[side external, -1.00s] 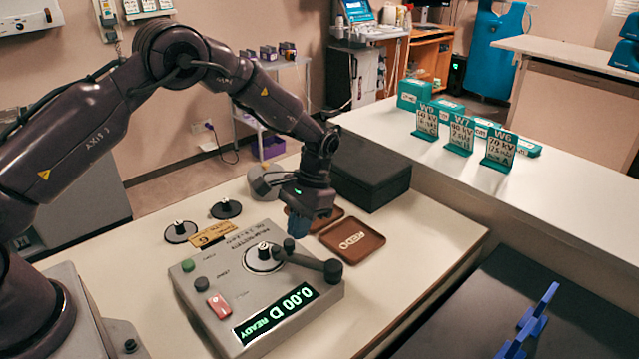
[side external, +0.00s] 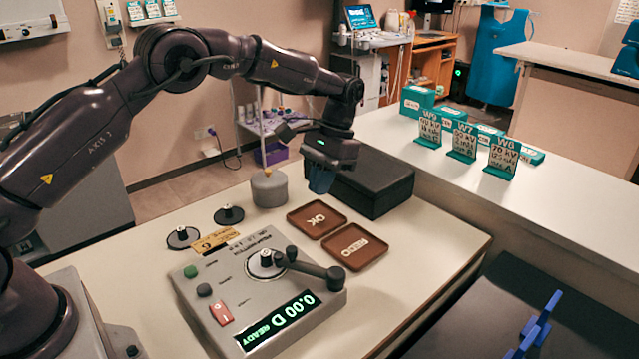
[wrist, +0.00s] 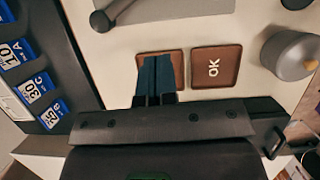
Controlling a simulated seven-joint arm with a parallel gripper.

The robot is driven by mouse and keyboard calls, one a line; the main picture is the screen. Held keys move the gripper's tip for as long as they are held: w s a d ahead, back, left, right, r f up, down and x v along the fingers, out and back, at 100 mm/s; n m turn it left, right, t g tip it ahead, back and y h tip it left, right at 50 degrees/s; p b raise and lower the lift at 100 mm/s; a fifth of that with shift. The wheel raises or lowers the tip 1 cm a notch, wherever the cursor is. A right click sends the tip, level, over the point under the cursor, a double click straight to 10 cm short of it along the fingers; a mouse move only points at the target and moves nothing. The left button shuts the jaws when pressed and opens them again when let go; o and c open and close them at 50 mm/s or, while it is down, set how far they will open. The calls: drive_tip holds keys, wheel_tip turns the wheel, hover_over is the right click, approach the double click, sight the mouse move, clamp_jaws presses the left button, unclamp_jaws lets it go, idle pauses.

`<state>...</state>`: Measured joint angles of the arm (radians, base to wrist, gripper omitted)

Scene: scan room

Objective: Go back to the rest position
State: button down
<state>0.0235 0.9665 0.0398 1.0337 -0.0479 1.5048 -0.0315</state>
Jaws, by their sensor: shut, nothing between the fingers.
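My gripper (side external: 320,180) hangs in the air above the table, in front of the black box (side external: 372,180) in the side view. Its blue fingers point down, are shut together and hold nothing. In the wrist view the fingers of my gripper (wrist: 155,82) overlap one brown tray (wrist: 172,56), hiding part of it. The tray marked OK (wrist: 216,66) lies beside it, with no finger over it.
A grey meter box (side external: 258,290) with a lit display reading "0.00 D READY" stands at the front of the table. Two brown trays, one marked REDO (side external: 352,247), lie flat and empty. A grey cylinder (side external: 268,188) stands behind. Teal cards (side external: 463,140) stand on the right counter.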

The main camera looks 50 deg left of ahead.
drive_tip(key=s+r+t, duration=0.5)
drive_tip(key=s+r, duration=0.3)
drive_tip(key=s, duration=0.6)
drive_tip(key=s+r+t, duration=0.4)
drive_tip(key=s+r, duration=0.5)
drive_tip(key=s, duration=0.6)
drive_tip(key=shift+a+r+m+t, duration=0.15)
drive_tip(key=shift+a+m+t, duration=0.15)
drive_tip(key=shift+t, duration=0.1)
